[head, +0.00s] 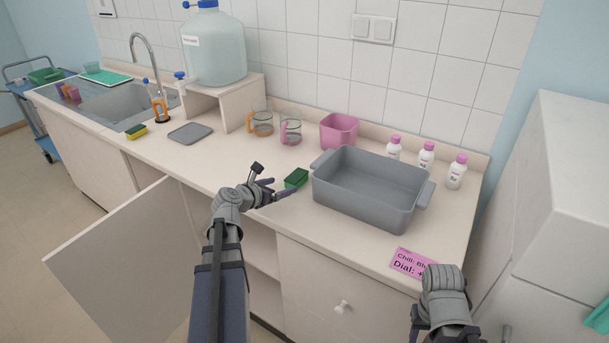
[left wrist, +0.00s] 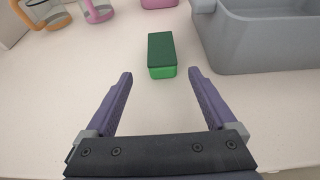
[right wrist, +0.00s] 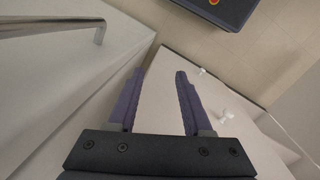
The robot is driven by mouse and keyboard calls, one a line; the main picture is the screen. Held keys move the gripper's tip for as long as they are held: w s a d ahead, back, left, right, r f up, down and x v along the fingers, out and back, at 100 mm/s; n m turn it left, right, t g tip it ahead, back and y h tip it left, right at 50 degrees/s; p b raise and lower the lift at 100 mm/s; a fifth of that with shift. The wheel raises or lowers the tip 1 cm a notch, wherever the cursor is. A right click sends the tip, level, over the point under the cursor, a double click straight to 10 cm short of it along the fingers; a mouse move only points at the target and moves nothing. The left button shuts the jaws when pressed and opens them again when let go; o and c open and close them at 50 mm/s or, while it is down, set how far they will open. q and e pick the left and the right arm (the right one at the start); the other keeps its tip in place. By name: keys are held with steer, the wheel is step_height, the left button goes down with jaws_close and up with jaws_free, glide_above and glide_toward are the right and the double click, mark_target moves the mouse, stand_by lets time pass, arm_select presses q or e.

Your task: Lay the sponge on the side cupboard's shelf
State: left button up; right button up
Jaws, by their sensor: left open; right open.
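A green sponge (head: 296,178) with a darker top lies on the counter left of the grey basin. It also shows in the left wrist view (left wrist: 161,55), just beyond and between the fingertips. My left gripper (head: 276,190) is open and empty at the counter's front, close to this sponge. A second sponge, yellow with a dark green top (head: 136,131), lies near the sink. The cupboard under the counter stands open, its door (head: 125,265) swung out; a shelf (head: 262,252) shows partly behind my left arm. My right gripper (right wrist: 158,78) is open and empty near the counter's right front.
A grey basin (head: 368,187) stands right of the green sponge, with several white bottles (head: 426,157) behind. A pink card (head: 411,262) lies at the front right.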

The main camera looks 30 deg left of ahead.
mark_target(292, 179)
arm_select(q)
steer(key=shift+w+a, duration=0.1)
steer(key=shift+w, duration=0.2)
steer(key=shift+b+x, duration=0.5)
steer(key=shift+x, duration=0.75)
steer(key=shift+w, duration=0.3)
steer(key=x, duration=0.1)
steer(key=b+x, duration=0.1)
steer(key=x, duration=0.2)
steer(key=shift+w+d+b, duration=0.3)
steer(key=shift+w+d, duration=0.05)
steer(key=shift+w, duration=0.05)
steer(key=shift+r, duration=0.1)
arm_select(e)
steer(key=shift+w+f, duration=0.15)
steer(key=shift+f, duration=0.45)
steer(key=shift+w+f, duration=0.15)
steer(key=shift+f, duration=0.45)
arm_select(q)
steer(key=shift+s, duration=0.1)
steer(key=shift+c, duration=0.6)
jaws_close()
steer(key=shift+r, duration=0.1)
